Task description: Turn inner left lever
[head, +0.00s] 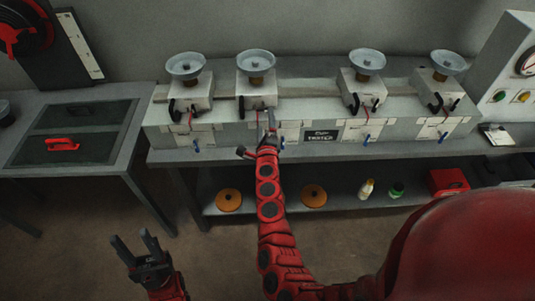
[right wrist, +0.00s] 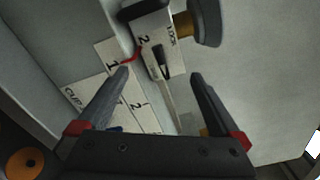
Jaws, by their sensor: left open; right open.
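The inner left unit (head: 257,92) is a white box with a round grey dish on top, second from the left on the long grey bench frame. My right gripper (head: 262,135) is in front of its lower face, partly covering it. In the right wrist view, the open fingers of the right gripper (right wrist: 158,78) flank a small black lever (right wrist: 160,63) on a white plate marked "2" and "LOCK". A red wire-like piece (right wrist: 128,62) lies near the left fingertip. Contact cannot be told. My left gripper (head: 138,250) is open and empty, low at the left.
Similar units stand to the left (head: 190,90) and right (head: 362,90) on the same frame. A shelf below holds orange discs (head: 229,200), small bottles and a red box (head: 449,182). A side table (head: 70,100) stands at the left. Floor is clear around my left gripper.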

